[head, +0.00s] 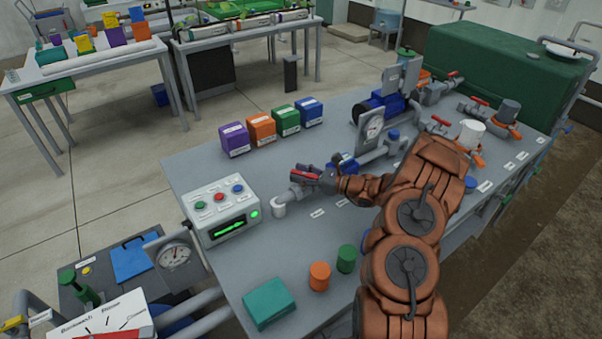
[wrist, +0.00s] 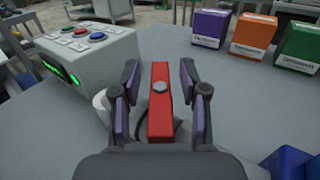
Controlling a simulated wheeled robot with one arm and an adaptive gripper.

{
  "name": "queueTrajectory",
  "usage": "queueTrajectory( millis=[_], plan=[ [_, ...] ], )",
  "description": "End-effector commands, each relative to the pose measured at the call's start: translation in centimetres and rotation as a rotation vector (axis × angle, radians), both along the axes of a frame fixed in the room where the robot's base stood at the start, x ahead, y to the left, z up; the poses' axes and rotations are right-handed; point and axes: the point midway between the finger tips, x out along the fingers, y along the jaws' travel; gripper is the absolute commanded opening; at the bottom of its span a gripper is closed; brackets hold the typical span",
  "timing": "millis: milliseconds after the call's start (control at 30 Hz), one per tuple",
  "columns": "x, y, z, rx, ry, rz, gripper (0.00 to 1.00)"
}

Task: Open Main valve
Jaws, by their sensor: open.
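A valve with a red lever handle (wrist: 160,110) shows in the wrist view, with a round grey hub on the lever. The lever lies between the two fingers of my gripper (wrist: 160,78), which is open with a gap on both sides of it. In the head view, my gripper (head: 310,174) is at this valve, just right of the control box, and hides part of it. A white pipe end (head: 279,209) sits beside it. The label by the valve is too small to read, so its name cannot be told.
A control box (head: 222,211) with coloured buttons and a green display stands left of the valve. Purple (head: 235,140), orange (head: 261,130), green and blue boxes stand behind. Orange (head: 320,276) and green cylinders and a teal box (head: 268,302) are in front. Other red-handled valves (head: 480,101) are at right.

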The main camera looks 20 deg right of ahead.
Motion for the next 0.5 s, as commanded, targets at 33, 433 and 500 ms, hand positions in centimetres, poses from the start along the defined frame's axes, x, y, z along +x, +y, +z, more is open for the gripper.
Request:
queueTrajectory(
  millis=[33, 433, 500],
  plan=[
    [-0.01, -0.02, -0.02, 0.0, 0.0, 0.0, 0.44],
    [-0.03, -0.05, -0.02, 0.0, 0.0, 0.0, 0.07],
    [-0.03, -0.05, -0.02, 0.0, 0.0, 0.0, 0.0]
  ],
)
